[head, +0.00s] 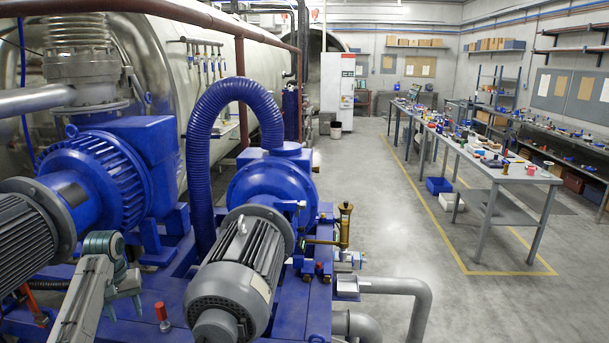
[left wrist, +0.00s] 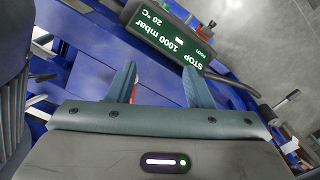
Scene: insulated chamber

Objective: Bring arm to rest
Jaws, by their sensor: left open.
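My left arm (head: 84,302) comes in at the lower left of the head view, folded low over the blue machine frame. My left gripper (head: 124,300) is small there, its fingers pointing down. In the left wrist view the two teal fingers of the left gripper (left wrist: 159,82) stand apart with nothing held between them. Behind them lies blue machinery with a bit of red beside the left finger. A dark panel (left wrist: 165,38) reading "1000 mbar", "20 °C" and "STOP" shows upside down beyond the fingers. My right gripper is in neither view.
Blue pumps with grey motors (head: 240,270) crowd the left and middle, with a blue hose (head: 200,150) arching above. A red-capped post (head: 162,314) stands close to the left gripper. Grey pipes (head: 415,300) bend at the frame's right. Open floor (head: 390,230) lies before the bench (head: 500,175).

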